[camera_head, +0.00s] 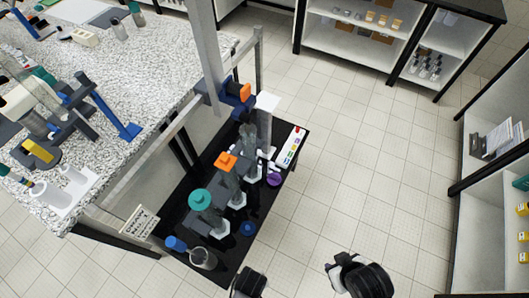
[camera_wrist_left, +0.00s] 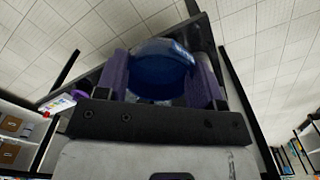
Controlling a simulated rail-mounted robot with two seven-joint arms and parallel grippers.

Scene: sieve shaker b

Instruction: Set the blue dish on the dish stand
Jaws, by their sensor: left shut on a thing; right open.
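The blue dish (camera_wrist_left: 160,72) is round and deep blue with a pale mark on its rim. In the left wrist view my left gripper (camera_wrist_left: 162,85) is shut on it, one purple finger on each side. A small blue round piece (camera_head: 248,228) is at the right part of the low black table (camera_head: 226,272). I cannot tell whether it is the dish stand, and no other stand is clearly recognisable. My right gripper (camera_head: 338,264) is open and empty at the bottom of the head view, over the floor.
The black table holds grey devices with teal (camera_head: 200,199) and orange (camera_head: 225,161) tops, a purple piece (camera_head: 273,179), a blue container (camera_head: 175,243) and a clear beaker (camera_head: 203,259). A speckled bench (camera_head: 150,70) stands at left. Floor to the right is clear.

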